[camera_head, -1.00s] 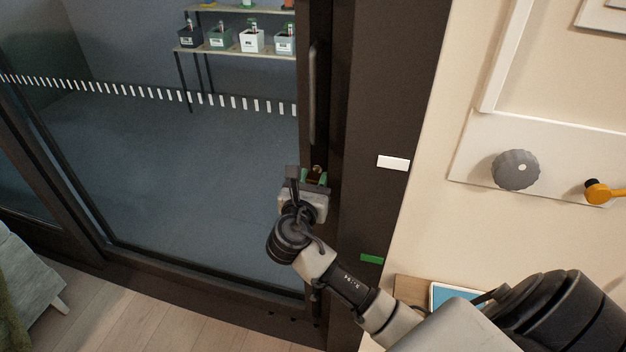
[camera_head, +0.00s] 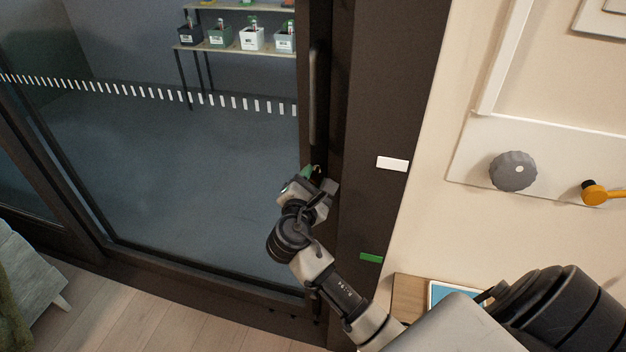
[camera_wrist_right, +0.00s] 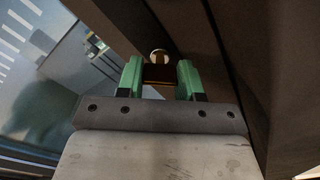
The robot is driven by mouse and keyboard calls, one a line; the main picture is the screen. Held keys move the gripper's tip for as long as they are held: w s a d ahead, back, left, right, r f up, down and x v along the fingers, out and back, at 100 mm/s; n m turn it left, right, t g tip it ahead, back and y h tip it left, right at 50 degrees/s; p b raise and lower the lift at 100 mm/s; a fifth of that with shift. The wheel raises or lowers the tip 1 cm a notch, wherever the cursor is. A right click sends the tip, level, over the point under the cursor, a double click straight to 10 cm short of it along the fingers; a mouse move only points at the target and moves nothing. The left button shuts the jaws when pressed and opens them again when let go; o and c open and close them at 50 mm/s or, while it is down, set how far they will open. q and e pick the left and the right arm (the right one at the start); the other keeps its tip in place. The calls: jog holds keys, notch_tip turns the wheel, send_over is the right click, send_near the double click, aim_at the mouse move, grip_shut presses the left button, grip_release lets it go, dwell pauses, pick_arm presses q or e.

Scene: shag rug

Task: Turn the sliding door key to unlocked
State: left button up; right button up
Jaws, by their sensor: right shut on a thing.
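The sliding door (camera_head: 180,200) is dark-framed glass, with an upright handle (camera_head: 314,95) on its frame. My right gripper (camera_head: 308,176) is at the door frame below the handle. In the right wrist view its two green fingers (camera_wrist_right: 159,78) are shut on the small brown, brass-toned key (camera_wrist_right: 159,73), one finger on each side. A round, pale metal piece shows just beyond the key. The gripper is tilted in the head view. The lock face is mostly hidden by the gripper, and I cannot read the key's exact angle. My left gripper is not in view.
On the dark post to the right are a white label (camera_head: 392,163) and a green label (camera_head: 371,258). A grey knob (camera_head: 513,171) and a yellow lever (camera_head: 597,194) are on the wall panel. Shelves with several pots (camera_head: 250,38) stand behind the glass.

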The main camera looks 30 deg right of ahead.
jog(key=m, duration=0.2)
jog(key=m+b, duration=0.1)
jog(key=shift+f+m, duration=0.2)
jog(key=shift+m, duration=0.2)
jog(key=m+b, duration=0.3)
jog(key=m, duration=0.2)
jog(key=shift+m, duration=0.3)
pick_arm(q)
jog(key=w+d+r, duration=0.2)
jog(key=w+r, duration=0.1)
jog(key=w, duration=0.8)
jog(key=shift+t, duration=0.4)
pick_arm(e)
jog(key=shift+r+m, duration=0.1)
jog(key=shift+m, duration=0.3)
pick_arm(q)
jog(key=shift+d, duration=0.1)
pick_arm(e)
jog(key=o, duration=0.9)
jog(key=shift+o, duration=0.2)
